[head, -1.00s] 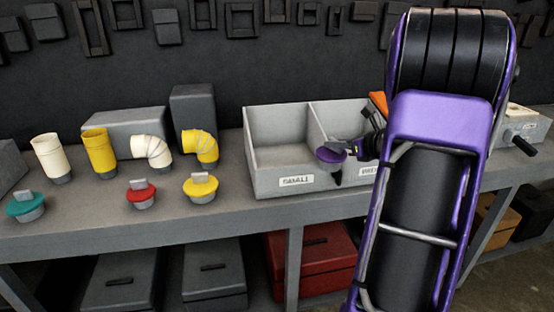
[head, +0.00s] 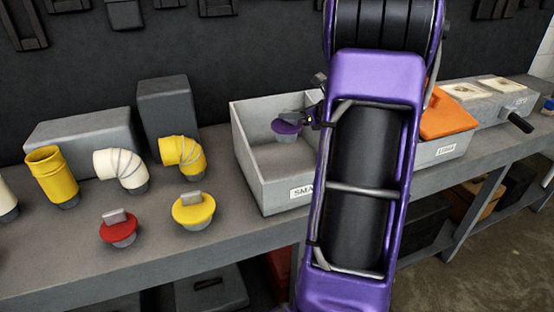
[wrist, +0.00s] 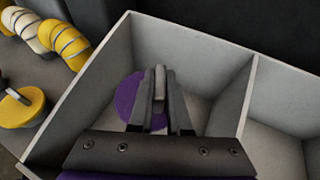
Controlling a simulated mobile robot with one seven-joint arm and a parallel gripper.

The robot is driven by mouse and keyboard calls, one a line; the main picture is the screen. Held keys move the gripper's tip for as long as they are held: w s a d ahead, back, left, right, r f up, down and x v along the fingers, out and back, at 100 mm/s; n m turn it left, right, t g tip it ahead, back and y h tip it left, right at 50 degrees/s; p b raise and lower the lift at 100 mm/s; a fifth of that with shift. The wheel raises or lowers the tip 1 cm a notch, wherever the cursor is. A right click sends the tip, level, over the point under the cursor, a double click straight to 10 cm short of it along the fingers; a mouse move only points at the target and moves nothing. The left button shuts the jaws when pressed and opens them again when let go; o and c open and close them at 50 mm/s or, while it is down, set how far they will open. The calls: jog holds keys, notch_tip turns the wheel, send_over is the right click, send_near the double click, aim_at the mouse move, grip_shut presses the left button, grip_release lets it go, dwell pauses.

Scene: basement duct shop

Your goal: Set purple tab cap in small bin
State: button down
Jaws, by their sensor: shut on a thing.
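The purple tab cap (head: 286,127) is held by its upright tab in my gripper (head: 312,114). In the wrist view the purple cap (wrist: 128,97) shows below my gripper (wrist: 159,85), whose fingers are shut on the pale tab. The cap is over the inside of the small bin (head: 262,187), the left compartment of a grey two-part box with a label starting "SMA". In the wrist view the small bin (wrist: 75,85) surrounds the cap on the picture. I cannot tell the cap's exact height above the bin floor. My arm hides part of the box.
A red tab cap (head: 119,228) and a yellow tab cap (head: 194,211) stand left of the box. Yellow and cream duct pieces stand behind them. The divider (wrist: 235,100) rises right of the cap. An orange object (head: 447,115) sits at the right compartment.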

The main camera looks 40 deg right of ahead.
notch_tip(320, 180, down, 10)
jog(key=shift+r+b, duration=0.1)
jog(key=shift+b, duration=0.65)
jog(key=shift+f, duration=0.2)
jog(key=c, duration=0.9)
grip_release()
jog(key=shift+o, duration=0.2)
jog(key=shift+r, duration=0.1)
jog(key=shift+r, duration=0.2)
jog(key=v, duration=1.2)
jog(key=shift+f+p, duration=0.15)
jog(key=shift+p, duration=0.2)
